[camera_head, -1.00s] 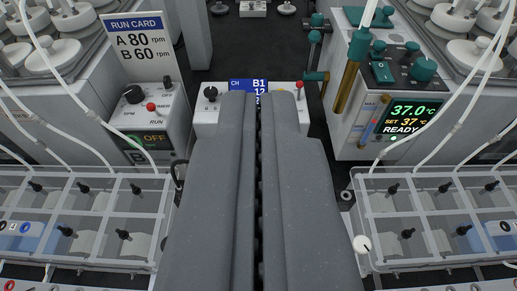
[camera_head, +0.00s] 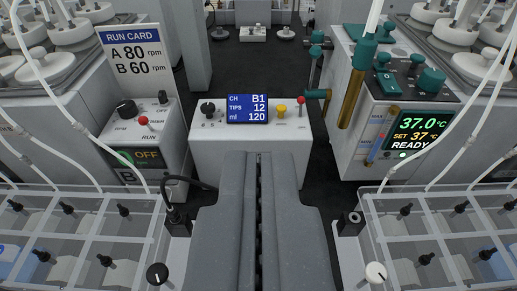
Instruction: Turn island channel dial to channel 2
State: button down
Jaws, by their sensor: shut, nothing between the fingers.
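A white island box (camera_head: 237,150) stands ahead in the middle. Its top carries a black dial (camera_head: 207,108) at the left, a blue display (camera_head: 252,108) reading CH B1, TIPS 12, ml 120, a yellow knob (camera_head: 281,110) and a red-tipped lever (camera_head: 301,105) at the right. The black dial's pointer and markings are too small to read. My gripper (camera_head: 259,156) is shut and empty. Its fingertips are in front of the box in the picture, below and right of the black dial, apart from it.
A left control box (camera_head: 140,130) has knobs and an OFF display, with a run card (camera_head: 132,52) behind it. A heater unit (camera_head: 400,125) stands right, with a brass-coloured tube (camera_head: 351,85). Clear racks (camera_head: 85,235) flank my gripper. A black knob (camera_head: 157,274) and white knob (camera_head: 376,272) sit near.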

aim_at(208, 108)
jog(key=z, duration=0.7)
jog(key=k, duration=0.8)
jog(key=u, duration=0.75)
jog(key=i, duration=1)
jog(key=z, duration=0.05)
